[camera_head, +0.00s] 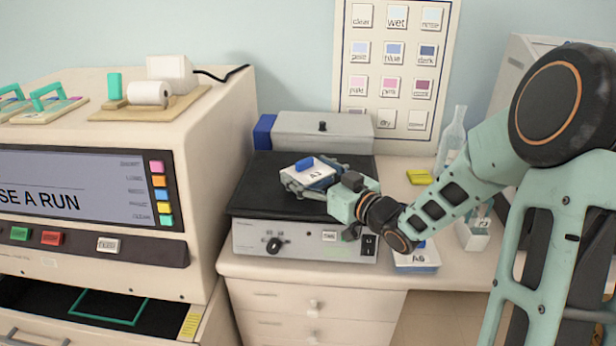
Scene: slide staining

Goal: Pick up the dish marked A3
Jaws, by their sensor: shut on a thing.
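The dish marked A3 (322,177) is a small white dish with a blue knob on top and its label facing front. It is in the head view, over the black top of the hotplate-like box (262,190). My gripper (308,187) reaches in from the right and is shut on the dish. The dish looks slightly tilted. I cannot tell whether its underside touches the black top. A second dish, marked A6 (418,262), sits on the counter below my wrist, partly hidden by my arm.
A large cream machine (200,200) with a screen stands at left, its lower drawer (60,318) open. A grey box (330,130) is behind the black top. A clear bottle (452,140), a yellow block (419,177) and a small white container (472,235) stand at right.

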